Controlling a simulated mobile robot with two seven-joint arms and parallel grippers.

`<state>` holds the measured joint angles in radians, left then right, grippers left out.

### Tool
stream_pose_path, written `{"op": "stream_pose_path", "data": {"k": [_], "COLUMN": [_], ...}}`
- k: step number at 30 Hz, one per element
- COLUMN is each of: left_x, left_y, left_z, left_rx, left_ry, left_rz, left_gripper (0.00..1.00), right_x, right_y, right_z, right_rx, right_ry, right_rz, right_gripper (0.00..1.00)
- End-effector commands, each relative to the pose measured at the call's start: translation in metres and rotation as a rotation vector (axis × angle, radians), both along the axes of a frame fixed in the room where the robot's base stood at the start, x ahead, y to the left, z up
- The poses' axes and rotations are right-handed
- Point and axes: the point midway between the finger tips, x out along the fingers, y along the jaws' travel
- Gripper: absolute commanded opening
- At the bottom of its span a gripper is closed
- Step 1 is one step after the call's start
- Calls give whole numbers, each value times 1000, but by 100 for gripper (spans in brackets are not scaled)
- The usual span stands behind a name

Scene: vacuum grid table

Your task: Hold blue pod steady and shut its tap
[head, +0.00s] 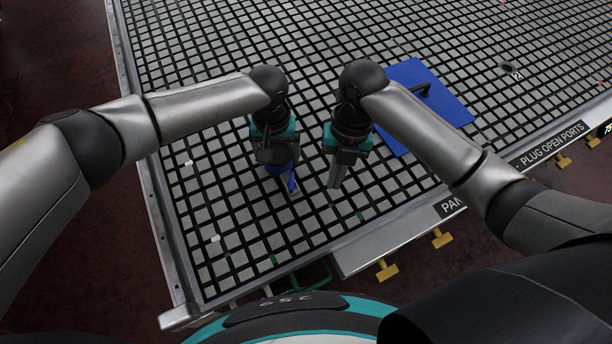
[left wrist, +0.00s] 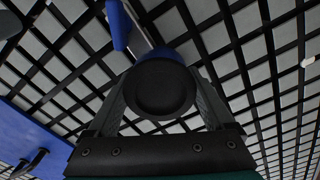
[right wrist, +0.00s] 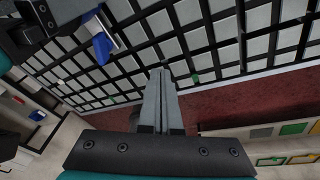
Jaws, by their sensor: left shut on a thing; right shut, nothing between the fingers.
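The blue pod (head: 277,169) stands on the grid table (head: 215,190), mostly hidden under my left gripper (head: 278,160). In the left wrist view its round black top (left wrist: 162,88) sits between the fingers of my left gripper (left wrist: 162,95), which is shut on it. Its blue tap lever (head: 291,182) sticks out on the near right side. The lever also shows in the left wrist view (left wrist: 118,25) and the right wrist view (right wrist: 102,48). My right gripper (head: 334,186) is shut and empty, pointing down, to the right of the lever and apart from it.
A blue plate (head: 440,105) with a black handle lies on the grid behind my right arm. A dark round spot marked 2 (head: 507,68) is at the upper right. Small white pieces (head: 215,239) lie at left. Yellow valves (head: 386,271) line the near edge.

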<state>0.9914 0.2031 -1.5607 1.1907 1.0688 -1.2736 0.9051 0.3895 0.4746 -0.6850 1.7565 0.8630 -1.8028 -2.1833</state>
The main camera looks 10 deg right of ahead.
Motion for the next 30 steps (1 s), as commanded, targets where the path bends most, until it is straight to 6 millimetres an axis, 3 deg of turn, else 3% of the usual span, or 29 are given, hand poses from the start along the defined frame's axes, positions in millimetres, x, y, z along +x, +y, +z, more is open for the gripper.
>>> {"op": "stream_pose_path", "data": {"k": [7,17,23,30], "left_x": [0,0,0,0], "left_y": [0,0,0,0], "left_z": [1,1,1,1], "left_rx": [-1,-1,-1,-1], "left_ry": [-1,-1,-1,-1], "left_rz": [0,0,0,0], "left_gripper": [9,9,9,9], "right_x": [20,36,29,14], "right_y": [-27,-37,-25,4], "right_z": [26,50,33,-8], "right_rx": [226,397,403,403], "right_ry": [108,134,138,140], "right_rz": [-91,-148,-148,-149], "right_gripper": [0,0,0,0]}}
